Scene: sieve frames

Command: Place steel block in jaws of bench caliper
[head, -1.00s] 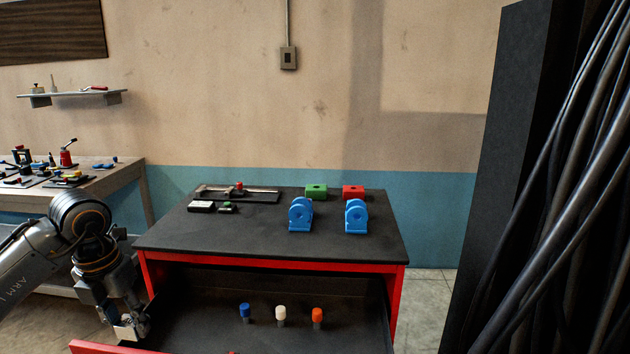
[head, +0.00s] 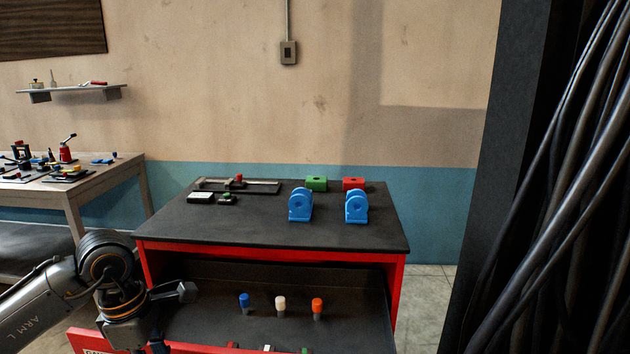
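The bench caliper (head: 262,187) appears to be the long grey bar with a red knob on a dark base, at the back left of the black cabinet top. Its jaws are too small to make out clearly. I cannot pick out the steel block with certainty. My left gripper (head: 178,312) is at the lower left, over the left part of the open drawer. A grey finger-like part points right, and the lower part is dark and cut by the frame edge. Whether it is open or holds anything is unclear. My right gripper is out of view.
Two blue brackets (head: 300,205) (head: 357,207), a green block (head: 316,183), a red block (head: 353,183) and small gauge-like items (head: 201,198) stand on the cabinet top (head: 260,230). The open drawer (head: 350,325) holds blue, white and orange capped pieces. A cluttered workbench (head: 100,176) stands left.

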